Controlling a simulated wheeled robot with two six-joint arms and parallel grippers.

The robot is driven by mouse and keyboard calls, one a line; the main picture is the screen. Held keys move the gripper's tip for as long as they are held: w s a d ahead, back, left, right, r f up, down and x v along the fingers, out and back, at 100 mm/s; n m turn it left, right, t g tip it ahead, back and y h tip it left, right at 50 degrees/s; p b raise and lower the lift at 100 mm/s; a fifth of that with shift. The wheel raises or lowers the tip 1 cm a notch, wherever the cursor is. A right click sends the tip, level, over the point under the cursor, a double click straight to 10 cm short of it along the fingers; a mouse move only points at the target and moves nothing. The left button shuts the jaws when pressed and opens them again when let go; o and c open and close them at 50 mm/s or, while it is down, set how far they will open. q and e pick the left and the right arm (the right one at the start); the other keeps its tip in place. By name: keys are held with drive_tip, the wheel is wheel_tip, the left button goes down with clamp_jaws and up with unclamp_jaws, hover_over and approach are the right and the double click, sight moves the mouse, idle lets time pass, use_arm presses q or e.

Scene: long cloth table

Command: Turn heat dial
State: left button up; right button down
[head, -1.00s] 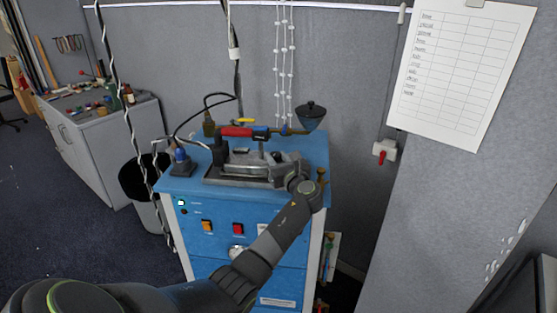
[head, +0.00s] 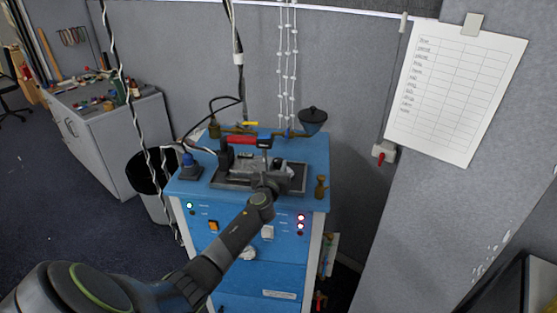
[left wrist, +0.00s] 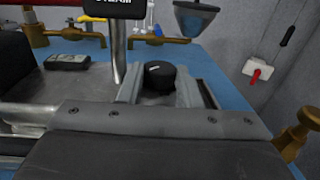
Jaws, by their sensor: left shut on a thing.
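The heat dial is a round black knob with a white mark, seen in the left wrist view (left wrist: 158,76). It stands upright on the top of the blue machine (head: 318,150). My left gripper (head: 272,180) reaches over the machine's front edge. In the left wrist view its two grey fingers (left wrist: 158,92) lie on either side of the dial, shut on it. The lower part of the dial is hidden between the fingers. My right gripper is in neither view.
A red-handled tool (head: 240,140) and brass pipework (left wrist: 80,32) stand behind the dial. A dark funnel (head: 312,118) is at the back right, a brass fitting (head: 321,187) at the right edge. A blue-topped plug (head: 189,165) stands at the left.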

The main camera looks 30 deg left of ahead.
use_arm(q)
drive_tip(key=shift+s+a+m+t+h, duration=0.15)
drive_tip(key=shift+m+t+h, duration=0.1)
drive_tip(key=shift+m+h, duration=0.45)
drive_tip(key=shift+w+a+m+t+h, duration=0.1)
drive_tip(key=shift+m+t+h, duration=0.15)
drive_tip(key=shift+m+h, duration=0.45)
drive_tip(key=shift+h+p, duration=0.3)
drive_tip(key=shift+h, duration=0.2)
drive_tip(key=o, duration=0.7)
drive_tip(key=s, duration=0.3)
drive_tip(key=s+d+p, duration=0.1)
drive_tip(key=s, duration=0.2)
drive_tip(key=s+p, duration=0.1)
drive_tip(key=s, duration=0.2)
drive_tip(key=shift+s+d, duration=0.1)
drive_tip(key=shift+d, duration=0.05)
drive_tip(key=s+d, duration=0.1)
drive_tip(key=s, duration=0.7)
